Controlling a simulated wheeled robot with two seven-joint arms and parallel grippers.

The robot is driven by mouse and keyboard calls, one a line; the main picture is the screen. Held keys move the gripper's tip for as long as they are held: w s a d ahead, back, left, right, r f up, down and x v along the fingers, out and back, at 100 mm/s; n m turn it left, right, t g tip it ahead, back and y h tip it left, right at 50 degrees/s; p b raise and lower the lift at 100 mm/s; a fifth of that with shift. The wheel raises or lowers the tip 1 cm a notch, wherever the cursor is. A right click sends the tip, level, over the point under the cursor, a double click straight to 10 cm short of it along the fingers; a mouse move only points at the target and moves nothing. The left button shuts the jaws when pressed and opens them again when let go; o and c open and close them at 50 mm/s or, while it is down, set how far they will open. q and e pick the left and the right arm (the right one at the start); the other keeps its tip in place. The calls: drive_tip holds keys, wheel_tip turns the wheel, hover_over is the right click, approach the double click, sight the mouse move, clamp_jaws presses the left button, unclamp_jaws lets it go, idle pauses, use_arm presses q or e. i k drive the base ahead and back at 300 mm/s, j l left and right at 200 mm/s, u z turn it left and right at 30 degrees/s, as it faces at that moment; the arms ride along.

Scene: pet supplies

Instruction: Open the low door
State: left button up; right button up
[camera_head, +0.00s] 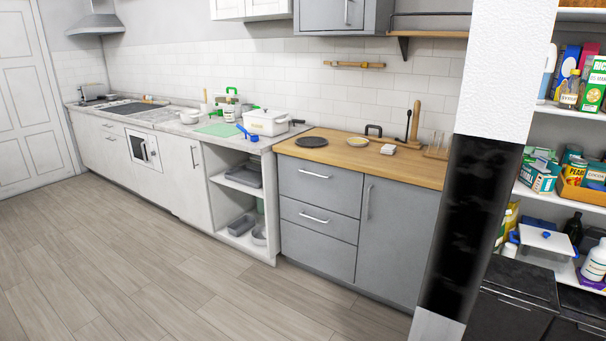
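Several low cabinet doors show in the head view. The grey low door (385,235) is under the wooden counter, right of the drawers. It is shut, with an upright metal handle (368,203) near its left edge. A white low door (192,180) farther left is also shut, with an upright handle (194,157) at its upper right. I cannot tell from the picture which low door is meant. Neither of my grippers is in view.
An open shelf unit (228,188) holds grey trays. A white and black upright (490,150) stands at right, before stocked shelves (565,200). The wooden floor (150,265) in front is clear.

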sight(399, 218)
drive_tip(key=i+j+u, duration=0.15)
drive_tip(key=i+u, duration=0.85)
drive_tip(key=i+z, duration=0.3)
drive_tip(key=i, duration=0.25)
drive_tip(key=i+j+z, duration=0.1)
drive_tip(key=i+z, duration=0.2)
drive_tip(key=i, duration=0.25)
